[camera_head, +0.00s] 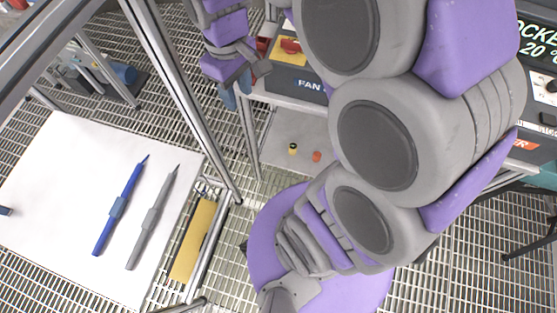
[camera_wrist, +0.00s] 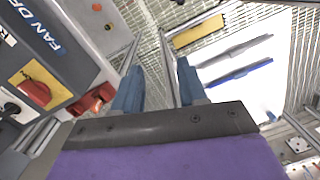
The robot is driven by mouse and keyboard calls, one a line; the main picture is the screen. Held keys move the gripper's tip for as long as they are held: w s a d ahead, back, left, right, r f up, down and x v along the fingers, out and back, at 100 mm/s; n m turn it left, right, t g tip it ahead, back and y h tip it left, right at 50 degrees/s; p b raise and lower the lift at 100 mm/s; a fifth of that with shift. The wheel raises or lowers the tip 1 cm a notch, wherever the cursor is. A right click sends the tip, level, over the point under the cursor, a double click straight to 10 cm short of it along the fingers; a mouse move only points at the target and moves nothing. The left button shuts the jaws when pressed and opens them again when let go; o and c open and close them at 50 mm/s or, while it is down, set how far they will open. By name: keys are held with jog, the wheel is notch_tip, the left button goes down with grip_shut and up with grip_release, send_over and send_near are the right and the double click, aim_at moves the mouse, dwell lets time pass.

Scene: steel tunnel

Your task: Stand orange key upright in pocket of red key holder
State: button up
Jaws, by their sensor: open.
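My gripper (camera_head: 237,91) hangs in the upper middle of the head view, beside the "FAN" box. In the wrist view its two blue fingers (camera_wrist: 160,85) are apart, with nothing between them. A red object, apparently the key holder (camera_wrist: 92,100), sits against the box, left of the fingers; it is partly visible in the head view (camera_head: 262,45). Its pocket is not clear. A small orange piece (camera_head: 316,156) lies on a grey plate below the box and also shows in the wrist view (camera_wrist: 97,7). I cannot tell whether it is the orange key.
The box (camera_wrist: 60,60) carries a red switch (camera_wrist: 36,93) on a yellow plate. A small yellow-black piece (camera_head: 293,149) lies near the orange one. A white board (camera_head: 60,190) holds a blue pen-like tool (camera_head: 120,205) and a grey one (camera_head: 153,216). Metal posts (camera_head: 190,100) stand between.

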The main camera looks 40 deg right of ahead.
jog(key=s+f+m, duration=0.1)
jog(key=s+m, duration=0.1)
jog(key=s, duration=0.6)
jog(key=s+a+f+m, duration=0.1)
jog(key=s+f+m, duration=0.1)
jog(key=s, duration=0.7)
jog(key=shift+s+a+f+g, duration=0.2)
jog(key=shift+a+g, duration=0.1)
jog(key=shift+g, duration=0.1)
